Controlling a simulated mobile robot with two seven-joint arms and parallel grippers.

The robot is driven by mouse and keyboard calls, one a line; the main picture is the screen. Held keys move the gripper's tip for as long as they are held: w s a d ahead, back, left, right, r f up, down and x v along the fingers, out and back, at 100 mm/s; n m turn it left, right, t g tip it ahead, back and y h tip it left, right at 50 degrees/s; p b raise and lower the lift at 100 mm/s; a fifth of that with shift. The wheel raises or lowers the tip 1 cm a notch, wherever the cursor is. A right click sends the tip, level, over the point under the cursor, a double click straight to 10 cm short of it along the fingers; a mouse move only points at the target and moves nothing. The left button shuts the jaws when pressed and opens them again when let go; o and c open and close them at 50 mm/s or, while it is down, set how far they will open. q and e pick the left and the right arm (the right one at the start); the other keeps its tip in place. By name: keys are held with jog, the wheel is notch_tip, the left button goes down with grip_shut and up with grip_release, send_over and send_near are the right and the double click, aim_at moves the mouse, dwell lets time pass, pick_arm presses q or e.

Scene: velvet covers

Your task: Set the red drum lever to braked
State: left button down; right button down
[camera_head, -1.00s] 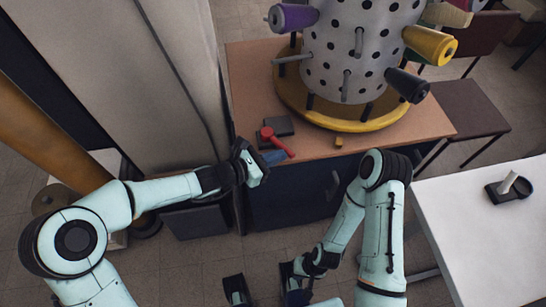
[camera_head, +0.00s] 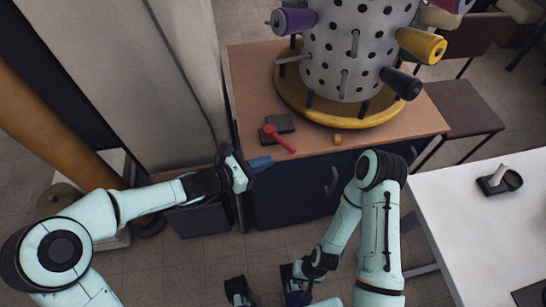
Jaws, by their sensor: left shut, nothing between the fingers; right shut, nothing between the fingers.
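The red drum lever (camera_head: 281,139) sits on a dark base plate (camera_head: 284,123) at the front left of the wooden cabinet top. Its red arm slants from the upper left hub down to the right. My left gripper (camera_head: 262,162) is shut and empty, just below and left of the lever at the cabinet's front edge, apart from it. My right gripper (camera_head: 268,296) is low in the picture, well away from the lever, at the bottom edge; its fingers are partly out of clear sight.
A white perforated drum (camera_head: 352,50) with coloured spools stands on a yellow ring (camera_head: 345,118) behind the lever.

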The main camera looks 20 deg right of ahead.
pick_arm(q)
jog(key=s+v, duration=0.1)
jog(key=v, duration=0.6)
jog(key=shift+p, duration=0.3)
pick_arm(e)
jog(key=shift+w+d+r, duration=0.1)
jog(key=shift+w+d, duration=0.05)
jog(key=shift+w, duration=0.05)
pick_arm(q)
jog(key=shift+s, duration=0.15)
